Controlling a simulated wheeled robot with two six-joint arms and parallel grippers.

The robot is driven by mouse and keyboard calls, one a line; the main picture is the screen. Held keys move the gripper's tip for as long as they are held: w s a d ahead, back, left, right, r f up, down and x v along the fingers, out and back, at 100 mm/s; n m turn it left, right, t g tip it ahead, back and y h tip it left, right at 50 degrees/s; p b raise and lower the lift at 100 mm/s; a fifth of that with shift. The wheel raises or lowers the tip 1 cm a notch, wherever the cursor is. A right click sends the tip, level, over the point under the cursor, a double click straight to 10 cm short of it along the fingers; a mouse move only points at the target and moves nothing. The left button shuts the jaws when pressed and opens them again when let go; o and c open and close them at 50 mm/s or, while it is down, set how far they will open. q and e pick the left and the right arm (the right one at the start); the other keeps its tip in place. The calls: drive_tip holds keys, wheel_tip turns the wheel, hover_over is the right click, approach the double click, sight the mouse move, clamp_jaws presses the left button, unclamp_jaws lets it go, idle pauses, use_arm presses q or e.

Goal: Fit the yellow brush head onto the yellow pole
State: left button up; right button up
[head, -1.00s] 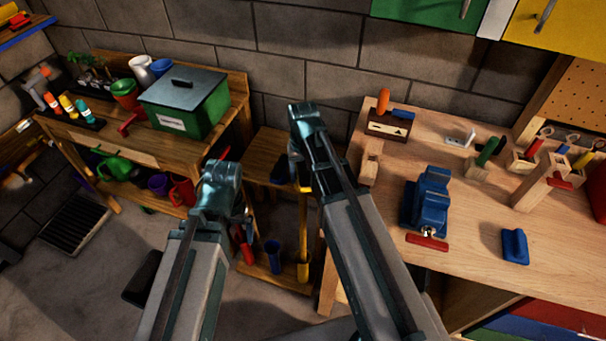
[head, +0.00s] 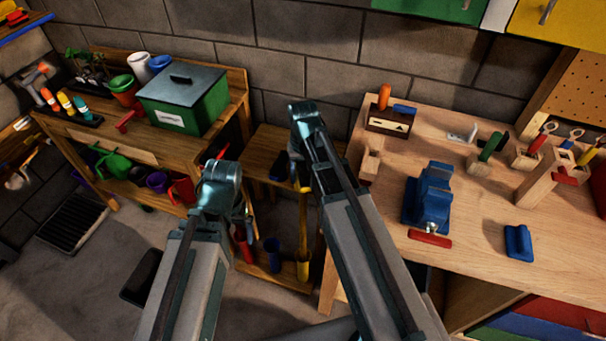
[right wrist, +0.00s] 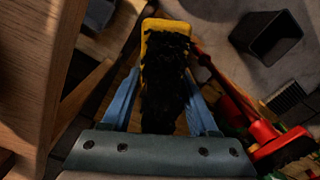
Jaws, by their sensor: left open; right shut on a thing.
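The yellow brush head (right wrist: 151,36) with black bristles shows in the right wrist view between the two blue fingers of my right gripper (right wrist: 163,100), which is shut on it. In the head view my right gripper is mostly hidden behind its own arm. The yellow pole (head: 303,222) stands upright beside that arm, with a wider yellow part at its foot. A small yellow patch shows at its upper end; I cannot tell whether it is pole or brush head. My left gripper (head: 246,214) is open, left of the pole and apart from it in the picture.
A wooden workbench (head: 470,215) with a blue vise (head: 432,195) stands at right. At left a wooden bench holds a green box (head: 185,105), with pots and a watering can (head: 115,163) below. A blue cup (head: 272,250) stands near the pole's foot.

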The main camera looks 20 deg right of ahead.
drive_tip(key=shift+f+b, duration=1.35)
drive_tip(key=shift+f, duration=0.1)
drive_tip(key=o, duration=1.5)
drive_tip(key=shift+r, duration=0.1)
wheel_tip(320, 180, up, 14)
drive_tip(key=p, duration=1.4)
drive_tip(key=shift+f, duration=0.25)
wheel_tip(320, 180, down, 13)
drive_tip(key=b, duration=1.3)
